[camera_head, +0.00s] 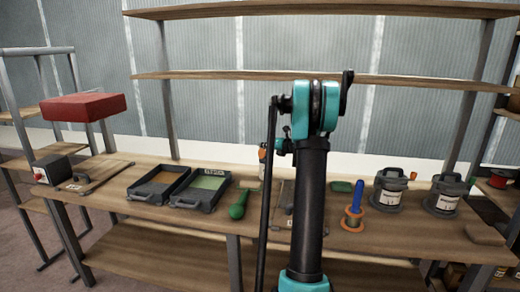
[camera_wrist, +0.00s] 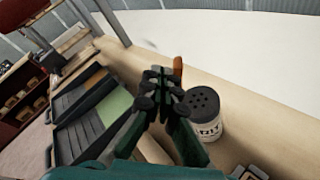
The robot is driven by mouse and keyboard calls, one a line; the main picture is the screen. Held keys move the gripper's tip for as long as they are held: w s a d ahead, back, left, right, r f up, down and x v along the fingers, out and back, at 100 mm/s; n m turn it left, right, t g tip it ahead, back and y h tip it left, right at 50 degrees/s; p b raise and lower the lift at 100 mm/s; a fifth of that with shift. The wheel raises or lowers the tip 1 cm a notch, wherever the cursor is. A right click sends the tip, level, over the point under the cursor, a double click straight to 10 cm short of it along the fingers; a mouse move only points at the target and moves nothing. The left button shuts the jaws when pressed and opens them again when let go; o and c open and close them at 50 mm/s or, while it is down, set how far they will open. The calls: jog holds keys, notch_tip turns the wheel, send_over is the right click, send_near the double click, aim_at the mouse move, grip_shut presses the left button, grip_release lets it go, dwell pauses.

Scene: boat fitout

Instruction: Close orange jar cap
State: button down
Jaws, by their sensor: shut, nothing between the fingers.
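In the wrist view a white jar (camera_wrist: 208,126) with dark lettering stands upright, with a dark top pierced by holes. An orange piece (camera_wrist: 178,66), seemingly the jar's cap, stands on edge by the far left of the top; its joint with the jar is hidden by my gripper (camera_wrist: 161,72). My gripper is shut and empty, just left of the jar's top; I cannot tell whether it touches the orange piece.
Two dark trays (camera_head: 159,186) (camera_head: 202,191) and a green tool (camera_head: 238,206) lie left of the jar on the wooden bench (camera_head: 120,200). A blue-handled item with orange rings (camera_head: 354,206) and two grey canisters (camera_head: 386,190) (camera_head: 444,194) stand to the right. Shelves (camera_head: 300,76) run above.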

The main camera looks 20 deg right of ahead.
jog(key=d+m, duration=0.1)
jog(key=d+m+y, duration=0.1)
jog(key=w+d+f+m, duration=0.1)
jog(key=shift+d+m+y, duration=0.1)
jog(key=shift+m+y, duration=0.2)
jog(key=shift+y, duration=0.1)
jog(key=shift+w+d+f+m+t+y, duration=0.15)
jog(key=shift+d+f+m+y, duration=0.2)
jog(key=shift+m, duration=0.25)
jog(key=shift+d+f+m+t+y, duration=0.25)
jog(key=shift+d+m, duration=0.15)
jog(key=shift+m, duration=0.2)
jog(key=shift+w+d+f+m+t+y, duration=0.1)
jog(key=shift+d+f+m+y, duration=0.1)
jog(key=shift+d+f+m, duration=0.3)
jog(key=shift+a+r, duration=0.1)
jog(key=shift+r, duration=0.1)
